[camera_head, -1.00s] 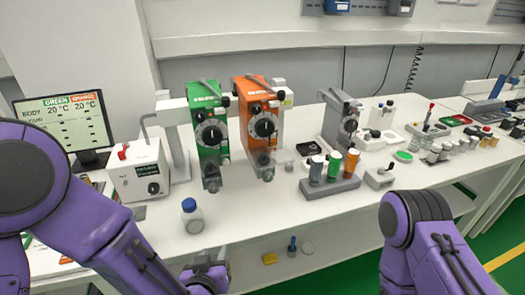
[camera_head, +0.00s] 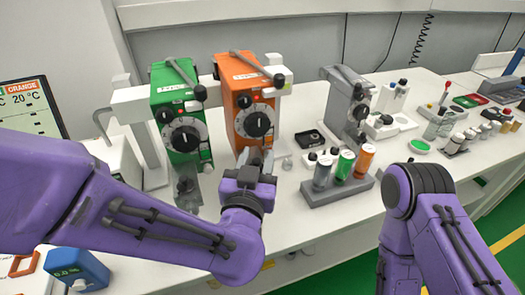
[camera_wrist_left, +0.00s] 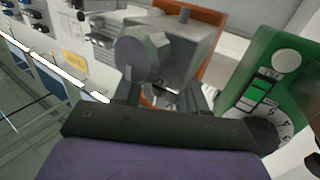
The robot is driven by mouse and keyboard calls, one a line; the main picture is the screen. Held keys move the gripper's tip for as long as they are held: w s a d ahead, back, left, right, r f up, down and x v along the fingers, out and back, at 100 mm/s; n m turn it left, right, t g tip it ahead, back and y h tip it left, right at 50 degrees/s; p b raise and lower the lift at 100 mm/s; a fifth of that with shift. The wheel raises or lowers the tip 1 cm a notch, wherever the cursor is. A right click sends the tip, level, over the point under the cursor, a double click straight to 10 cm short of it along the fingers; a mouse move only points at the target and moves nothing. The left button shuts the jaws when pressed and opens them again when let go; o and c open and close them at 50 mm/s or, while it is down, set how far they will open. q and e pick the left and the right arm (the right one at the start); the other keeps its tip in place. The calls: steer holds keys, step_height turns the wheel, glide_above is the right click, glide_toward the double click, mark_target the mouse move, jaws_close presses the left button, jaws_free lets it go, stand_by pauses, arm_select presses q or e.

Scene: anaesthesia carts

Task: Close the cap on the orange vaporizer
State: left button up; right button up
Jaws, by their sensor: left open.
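The orange vaporizer (camera_head: 245,98) stands upright on the bench, with a black dial (camera_head: 257,124) on its front. My left gripper (camera_head: 254,160) is at its lower front, just below the dial, and covers the filler there in the head view. The left wrist view shows a grey metal filler block (camera_wrist_left: 185,45) with a round grey cap-like part (camera_wrist_left: 142,55) on its side, just beyond the open jaws (camera_wrist_left: 165,98). The orange body (camera_wrist_left: 195,14) shows behind it. Whether the cap is open, or whether the jaws touch it, I cannot tell. My right gripper is out of view.
The green vaporizer (camera_head: 176,100) stands close on the left and also shows in the left wrist view (camera_wrist_left: 262,75). A grey rack (camera_head: 338,190) with several coloured bottles stands to the right. A grey vaporizer (camera_head: 347,105) stands behind it. A blue box (camera_head: 76,268) is at lower left.

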arm_select(q)
steer(key=shift+s+r, duration=0.3)
steer(key=shift+s, duration=0.1)
steer(key=shift+w+f, duration=0.1)
steer(key=shift+w, duration=0.05)
jaws_close()
steer(key=shift+n+y+p, duration=0.3)
steer(key=shift+y+p, duration=0.05)
steer(key=shift+y, duration=0.05)
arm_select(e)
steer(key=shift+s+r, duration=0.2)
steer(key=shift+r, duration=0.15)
arm_select(q)
jaws_free()
